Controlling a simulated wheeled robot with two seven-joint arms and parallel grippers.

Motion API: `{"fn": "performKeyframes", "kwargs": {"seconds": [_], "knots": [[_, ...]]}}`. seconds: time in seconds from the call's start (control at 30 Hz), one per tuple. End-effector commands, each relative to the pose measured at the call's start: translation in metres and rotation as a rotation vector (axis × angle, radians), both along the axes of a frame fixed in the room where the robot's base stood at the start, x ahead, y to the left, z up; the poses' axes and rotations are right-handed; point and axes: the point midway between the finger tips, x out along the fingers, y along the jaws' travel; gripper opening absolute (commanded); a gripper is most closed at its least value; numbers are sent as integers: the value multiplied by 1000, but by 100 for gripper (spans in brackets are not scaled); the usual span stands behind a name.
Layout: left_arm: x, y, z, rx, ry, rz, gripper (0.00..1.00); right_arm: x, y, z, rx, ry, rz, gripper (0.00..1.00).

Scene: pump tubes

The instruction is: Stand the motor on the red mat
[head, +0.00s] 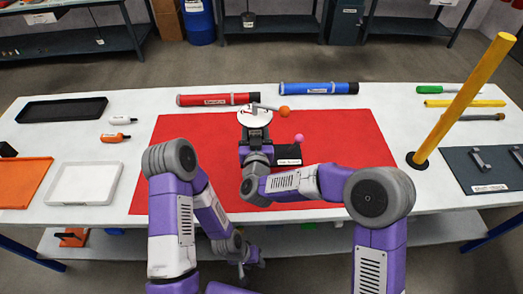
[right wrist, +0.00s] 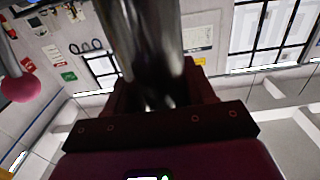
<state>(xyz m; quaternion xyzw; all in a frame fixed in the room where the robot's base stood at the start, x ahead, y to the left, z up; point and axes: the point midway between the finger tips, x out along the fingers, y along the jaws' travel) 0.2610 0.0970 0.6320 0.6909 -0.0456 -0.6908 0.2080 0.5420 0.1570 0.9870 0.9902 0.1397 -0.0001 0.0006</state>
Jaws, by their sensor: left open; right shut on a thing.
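The red mat (head: 345,130) lies in the middle of the white table. My right gripper (head: 256,130) is over its back part, shut on what looks like the motor. The motor (head: 255,112) shows a pale round disc from above, with a grey rod and an orange ball beside it. In the right wrist view a shiny metal cylinder (right wrist: 148,50) sits between the dark fingers. Its base is hidden, so I cannot tell whether it touches the mat. My left gripper (head: 243,268) is open and empty, low in front of the table.
A pink ball (head: 299,138) and a black labelled block (head: 287,154) are right of my right gripper. A red tube (head: 213,99) and a blue tube (head: 318,88) lie behind the mat. A yellow post (head: 465,98) stands at right. The mat's right part is clear.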

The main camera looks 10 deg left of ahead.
Motion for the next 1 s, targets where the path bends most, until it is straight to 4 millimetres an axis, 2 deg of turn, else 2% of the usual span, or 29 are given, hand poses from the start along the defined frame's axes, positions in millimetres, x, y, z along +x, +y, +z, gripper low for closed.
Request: {"fn": "performKeyframes", "kwargs": {"seconds": [0.03,0.1,0.37,0.6,1.0], "knots": [[0,0,-5,0,0,0,43,1,-1,-11,1,-2,-2,0],[0,0,-8,0,0,0,43,0,0,-21,2,-4,-1,0],[0,0,-12,0,0,0,43,1,0,-38,4,-6,-1,0],[0,0,-22,0,0,0,43,1,0,-69,3,-4,-1,0],[0,0,-25,0,0,0,43,0,0,-73,4,-7,-1,0]]}}
